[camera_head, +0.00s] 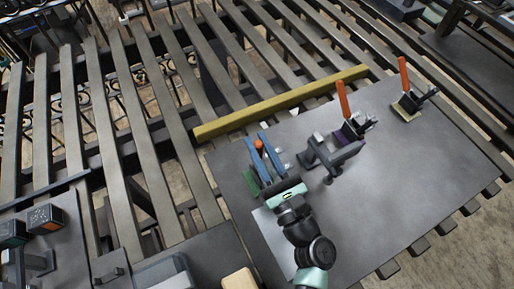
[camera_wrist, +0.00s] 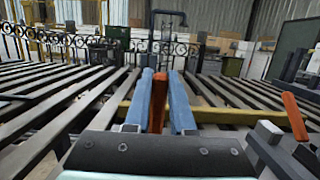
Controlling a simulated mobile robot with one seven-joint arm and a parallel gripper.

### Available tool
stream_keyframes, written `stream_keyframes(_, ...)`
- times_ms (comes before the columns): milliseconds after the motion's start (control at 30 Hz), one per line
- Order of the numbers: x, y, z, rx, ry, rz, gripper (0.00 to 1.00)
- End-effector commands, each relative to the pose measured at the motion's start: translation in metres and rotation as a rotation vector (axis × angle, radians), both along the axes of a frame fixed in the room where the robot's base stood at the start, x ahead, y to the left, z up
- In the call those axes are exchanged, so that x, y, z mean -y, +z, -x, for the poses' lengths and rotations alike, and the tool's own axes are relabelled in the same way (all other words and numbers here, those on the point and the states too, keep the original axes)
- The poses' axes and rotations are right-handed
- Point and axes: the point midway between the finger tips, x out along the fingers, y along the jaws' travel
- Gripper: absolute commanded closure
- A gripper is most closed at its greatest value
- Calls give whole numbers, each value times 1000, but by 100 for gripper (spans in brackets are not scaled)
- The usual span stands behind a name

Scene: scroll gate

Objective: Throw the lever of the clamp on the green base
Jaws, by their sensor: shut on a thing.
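The clamp's green base (camera_head: 252,182) shows in the head view on the dark grey plate, just left of my gripper (camera_head: 264,146). Its orange lever (camera_head: 259,145) shows between the two blue fingers, mostly hidden. In the wrist view, my gripper (camera_wrist: 165,82) has the orange lever (camera_wrist: 157,103) between its fingers and is shut on it. The lever runs roughly along the fingers in that view. The rest of this clamp is hidden by my fingers and palm.
A clamp on a purple base (camera_head: 350,132) and one on a yellow base (camera_head: 408,106) stand to the right with orange levers up. A dark metal part (camera_head: 328,156) is close right of my gripper. A yellow bar (camera_head: 285,101) lies behind. The plate's right side (camera_head: 440,160) is clear.

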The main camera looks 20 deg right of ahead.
Motion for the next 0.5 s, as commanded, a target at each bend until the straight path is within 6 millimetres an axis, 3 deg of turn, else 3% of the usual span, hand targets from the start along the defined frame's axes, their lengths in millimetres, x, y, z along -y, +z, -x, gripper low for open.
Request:
stream_keyframes(333, 0, -1, 1, 5, 0, 0, 100)
stream_keyframes(367, 0, -1, 1, 5, 0, 0, 76)
stream_keyframes(500, 0, 0, 1, 5, 0, 0, 51)
